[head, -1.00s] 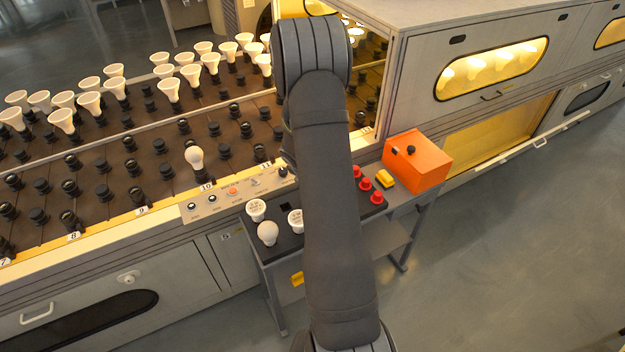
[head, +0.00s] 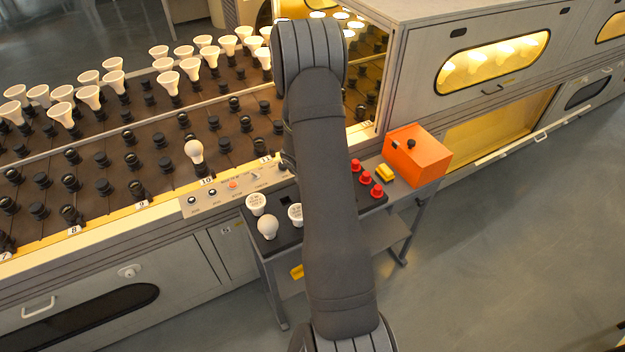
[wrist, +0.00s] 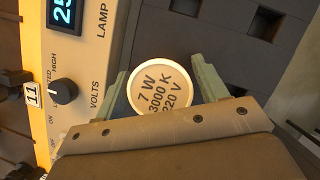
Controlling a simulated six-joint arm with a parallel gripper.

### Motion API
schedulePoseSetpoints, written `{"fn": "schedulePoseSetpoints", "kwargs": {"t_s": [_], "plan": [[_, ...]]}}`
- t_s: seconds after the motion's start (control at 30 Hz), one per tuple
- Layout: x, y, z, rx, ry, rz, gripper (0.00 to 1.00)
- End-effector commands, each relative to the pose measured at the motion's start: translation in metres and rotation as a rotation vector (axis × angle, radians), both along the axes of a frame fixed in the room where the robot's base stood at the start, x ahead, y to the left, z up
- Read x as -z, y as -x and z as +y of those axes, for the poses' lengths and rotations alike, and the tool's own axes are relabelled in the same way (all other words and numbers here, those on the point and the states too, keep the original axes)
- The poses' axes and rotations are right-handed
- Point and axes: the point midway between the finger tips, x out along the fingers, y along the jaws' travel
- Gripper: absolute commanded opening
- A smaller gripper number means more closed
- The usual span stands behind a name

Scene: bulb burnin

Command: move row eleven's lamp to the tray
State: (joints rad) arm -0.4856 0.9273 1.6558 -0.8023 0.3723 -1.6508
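A lamp with a round cream face marked 7 W 3000 K 220 V (wrist: 160,90) sits between the two green fingers of my gripper (wrist: 158,74) in the wrist view. The fingers appear closed against its sides, and its lower part is hidden. Behind it lies the dark tray (wrist: 160,40) with square wells; I cannot tell whether the lamp touches it. In the head view my arm hides the gripper and part of the tray (head: 284,241). The row label 11 (head: 266,157) shows beside my arm; it is also in the wrist view (wrist: 32,94).
Red caps (head: 365,178), a yellow item (head: 385,173) and an orange box (head: 417,155) stand right. Another bulb (head: 194,151) stands near row 10.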

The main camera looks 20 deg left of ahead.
Motion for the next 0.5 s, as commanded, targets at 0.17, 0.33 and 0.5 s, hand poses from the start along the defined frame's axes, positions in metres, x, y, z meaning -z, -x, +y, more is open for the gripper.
{"fn": "schedulePoseSetpoints", "kwargs": {"t_s": [0.17, 0.33, 0.5], "plan": [[0.0, 0.0, 0.0, 0.0, 0.0, 0.0, 0.78], [-0.001, 0.0, 0.0, 0.0, 0.0, 0.0, 0.78], [-0.011, 0.004, 0.001, 0.0, 0.001, -0.002, 0.78]]}}
